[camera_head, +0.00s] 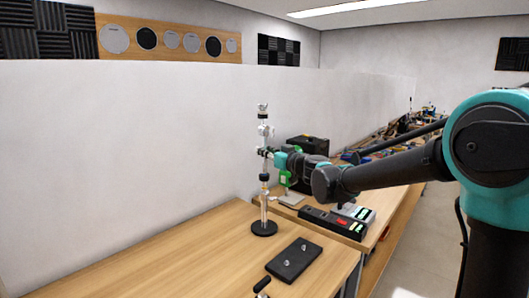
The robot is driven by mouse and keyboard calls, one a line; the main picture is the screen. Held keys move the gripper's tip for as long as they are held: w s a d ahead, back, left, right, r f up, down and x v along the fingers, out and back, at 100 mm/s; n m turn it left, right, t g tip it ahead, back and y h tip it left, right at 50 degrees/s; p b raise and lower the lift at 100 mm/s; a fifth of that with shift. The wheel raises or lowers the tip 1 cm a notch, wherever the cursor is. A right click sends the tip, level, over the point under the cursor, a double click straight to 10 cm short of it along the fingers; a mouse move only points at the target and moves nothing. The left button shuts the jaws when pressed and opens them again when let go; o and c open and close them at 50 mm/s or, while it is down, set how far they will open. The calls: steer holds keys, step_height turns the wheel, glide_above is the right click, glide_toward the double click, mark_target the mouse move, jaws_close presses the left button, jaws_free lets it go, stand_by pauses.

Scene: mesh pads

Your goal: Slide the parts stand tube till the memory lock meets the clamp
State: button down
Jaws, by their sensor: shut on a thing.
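The parts stand tube (264,198) is a thin, bright vertical post on a round black base (264,228), near the table's far right edge. Several collars and fittings sit along it: a dark blue-black one (264,177) low down, a pale one (264,130) higher up, and others at the top. They are too small to tell which is the memory lock and which is the clamp. My gripper (263,152) reaches in from the right and is shut on the tube at mid-height, between the dark collar and the upper fittings. The fingers' contact is too small to see clearly.
A dark device (335,221) and a black case (308,146) are on the bench at right. The table's left is clear; a white partition (130,150) stands behind.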

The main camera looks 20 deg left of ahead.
mark_target(266, 164)
steer(key=shift+f, duration=2.5)
steer(key=c, duration=1.4)
jaws_free()
steer(key=shift+c, duration=0.2)
steer(key=shift+d, duration=0.1)
steer(key=v, duration=1.2)
